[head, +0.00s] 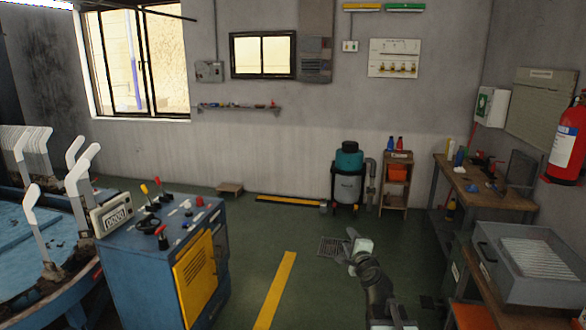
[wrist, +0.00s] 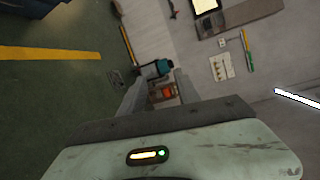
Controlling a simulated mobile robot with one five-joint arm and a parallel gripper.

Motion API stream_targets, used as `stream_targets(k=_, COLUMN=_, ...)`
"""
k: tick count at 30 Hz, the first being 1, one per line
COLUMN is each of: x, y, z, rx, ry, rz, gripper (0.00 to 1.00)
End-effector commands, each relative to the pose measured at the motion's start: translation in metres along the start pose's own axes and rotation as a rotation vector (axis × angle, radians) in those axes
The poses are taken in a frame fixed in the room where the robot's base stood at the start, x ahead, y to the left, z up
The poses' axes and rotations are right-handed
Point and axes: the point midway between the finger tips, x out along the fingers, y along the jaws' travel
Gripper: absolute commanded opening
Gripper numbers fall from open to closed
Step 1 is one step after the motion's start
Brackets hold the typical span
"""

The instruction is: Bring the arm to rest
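My arm reaches up from the bottom right of the head view, bent, over the green floor. My gripper (head: 349,246) is at its end, left of a pale wrist block, with nothing held that I can see. In the wrist view my gripper (wrist: 160,80) has its two grey fingers apart, with only the distant room between them. The wrist picture is turned sideways, with the floor at the left and the wall at the right.
A blue control cabinet (head: 155,262) with levers stands at the left, beside a blue machine with white sock boards (head: 78,175). A workbench (head: 480,190) and a grey box (head: 530,262) are at the right. A teal-topped vacuum (head: 348,180) stands at the back wall.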

Motion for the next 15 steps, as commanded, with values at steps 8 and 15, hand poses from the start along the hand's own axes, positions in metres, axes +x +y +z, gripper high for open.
stream_targets(k=8, x=-0.095, y=0.179, z=0.08, rx=-0.927, ry=-0.501, rz=0.703, gripper=0.39)
stream_targets(k=15, x=-0.21, y=0.235, z=0.015, rx=-1.304, ry=-0.855, rz=1.221, gripper=0.39)
